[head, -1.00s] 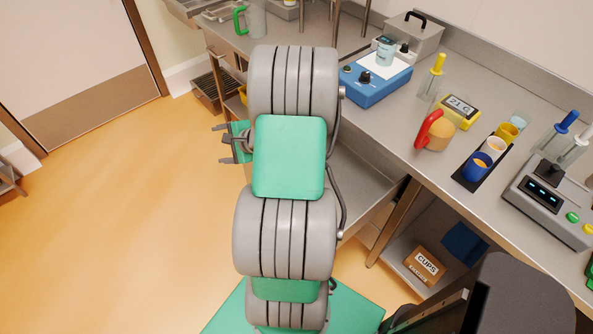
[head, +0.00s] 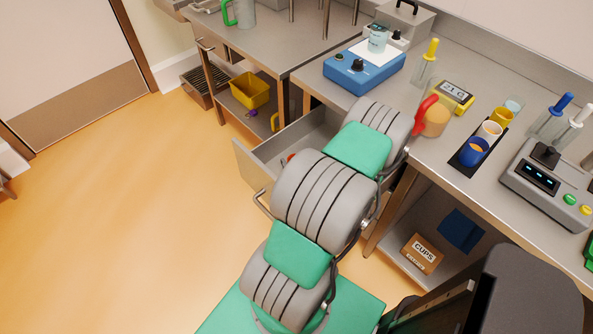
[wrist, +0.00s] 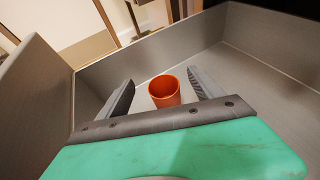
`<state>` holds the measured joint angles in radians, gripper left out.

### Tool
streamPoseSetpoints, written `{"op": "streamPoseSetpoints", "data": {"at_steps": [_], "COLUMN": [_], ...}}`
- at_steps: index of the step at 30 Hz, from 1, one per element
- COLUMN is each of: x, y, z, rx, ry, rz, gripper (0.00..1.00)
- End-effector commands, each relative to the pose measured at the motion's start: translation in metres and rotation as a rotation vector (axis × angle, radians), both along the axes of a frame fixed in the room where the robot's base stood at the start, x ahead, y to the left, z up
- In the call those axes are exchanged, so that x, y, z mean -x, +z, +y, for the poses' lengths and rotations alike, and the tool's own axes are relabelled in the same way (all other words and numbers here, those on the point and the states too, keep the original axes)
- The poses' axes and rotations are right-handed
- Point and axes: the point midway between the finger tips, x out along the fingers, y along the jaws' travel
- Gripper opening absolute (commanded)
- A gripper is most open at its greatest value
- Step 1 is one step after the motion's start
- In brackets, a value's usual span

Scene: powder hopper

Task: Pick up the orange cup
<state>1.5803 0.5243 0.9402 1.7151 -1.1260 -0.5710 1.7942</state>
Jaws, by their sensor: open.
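The orange cup (wrist: 165,92) stands in an open metal drawer (wrist: 150,58), its open top facing up in the wrist view. My gripper (wrist: 160,76) is open and empty, with one finger to each side of the cup in that picture. I cannot tell how far the fingertips are from the cup. In the head view my arm hides the gripper and most of the drawer (head: 252,172). A small orange-red patch beside my arm there may be the cup's edge.
The drawer's walls rise around the cup. On the counter above are a blue device (head: 365,72), a red-handled orange jug (head: 435,120) close to my arm, and a rack with cups (head: 473,150). A yellow bin (head: 249,90) sits on a lower shelf. The floor at left is clear.

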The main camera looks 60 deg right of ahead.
Motion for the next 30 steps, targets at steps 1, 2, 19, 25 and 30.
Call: {"op": "streamPoseSetpoints", "data": {"at_steps": [1, 2, 19, 25, 30], "x": [0.0, 0.0, -0.053, -0.057, -0.057], "y": [-0.025, -0.032, -0.08, -0.079, -0.079], "z": [0.0, 0.0, -0.036, -0.041, -0.041], "rx": [-0.001, 0.001, 0.005, 0.003, 0.003], "ry": [0.0, 0.0, 0.007, 0.003, 0.003], "rz": [0.001, 0.001, 0.003, 0.002, 0.002], "gripper": [0.76, 0.76, 0.76, 0.76, 0.69]}}
